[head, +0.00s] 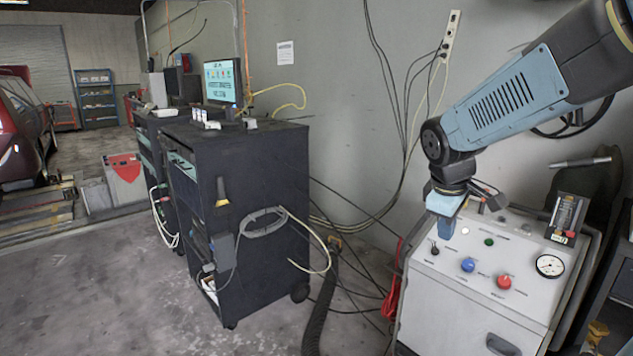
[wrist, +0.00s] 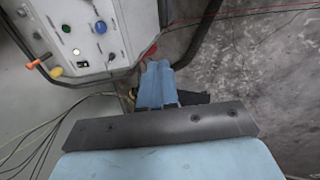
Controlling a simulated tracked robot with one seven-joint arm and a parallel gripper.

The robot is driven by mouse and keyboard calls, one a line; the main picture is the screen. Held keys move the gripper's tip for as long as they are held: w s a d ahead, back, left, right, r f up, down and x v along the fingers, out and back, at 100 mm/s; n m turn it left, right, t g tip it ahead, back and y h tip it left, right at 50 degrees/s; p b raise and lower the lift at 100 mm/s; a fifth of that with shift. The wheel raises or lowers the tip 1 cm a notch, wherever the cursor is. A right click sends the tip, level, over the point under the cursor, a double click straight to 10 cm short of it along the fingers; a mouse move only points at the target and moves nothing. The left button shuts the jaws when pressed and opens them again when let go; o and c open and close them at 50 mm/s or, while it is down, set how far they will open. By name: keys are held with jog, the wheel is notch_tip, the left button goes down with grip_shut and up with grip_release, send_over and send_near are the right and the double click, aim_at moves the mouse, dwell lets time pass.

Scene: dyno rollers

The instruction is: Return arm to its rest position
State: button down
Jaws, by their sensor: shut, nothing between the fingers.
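My arm reaches in from the upper right of the head view, its light blue link sloping down to the left. My gripper (head: 443,208) hangs from the end of the arm, pointing down over the left part of a white control cabinet (head: 470,310). In the wrist view my gripper (wrist: 158,78) shows its light blue fingers together with nothing between them. The cabinet's panel (wrist: 85,30) is at the upper left there, beside the fingertips. I cannot tell whether the fingers touch the panel.
The panel has a blue knob (head: 468,265), a red knob (head: 504,282) and a round gauge (head: 550,265). A dark tool cart (head: 265,180) with a monitor (head: 221,82) stands to the left. Cables hang along the wall and lie on the floor. A red car (head: 22,125) is at far left.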

jog(key=s+a+r+m+t+y, duration=0.1)
jog(key=s+r+m, duration=0.1)
jog(key=s+m, duration=0.2)
jog(key=s+a+r+m+t+y, duration=0.1)
jog(key=s+r+m, duration=0.2)
jog(key=s, duration=0.7)
jog(key=shift+s+a+m+t, duration=0.3)
jog(key=shift+a+m, duration=0.05)
jog(key=shift+m, duration=0.75)
jog(key=shift+r, duration=0.1)
